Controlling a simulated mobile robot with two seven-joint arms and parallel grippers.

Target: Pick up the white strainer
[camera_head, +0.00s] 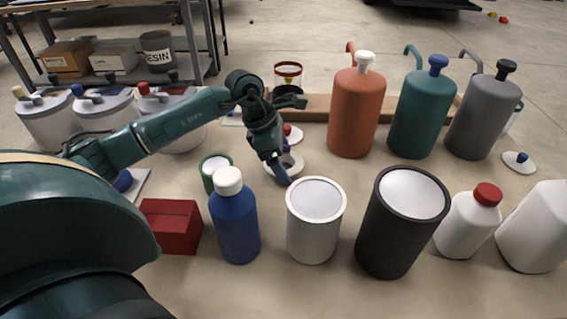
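A low, round white piece with a ring-like rim (295,167), which may be the white strainer, sits on the table behind the white canister. My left gripper (282,178) points down at it from above and hides part of it. One fingertip overlaps the ring in the picture; I cannot tell whether it touches. The spread of the fingers is not clear from this angle. My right gripper is not in view.
A blue bottle (236,225), white canister (316,235), black canister (385,240) and red box (170,226) stand in front. Orange (356,115), green (420,118) and grey (483,118) bottles stand behind right.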

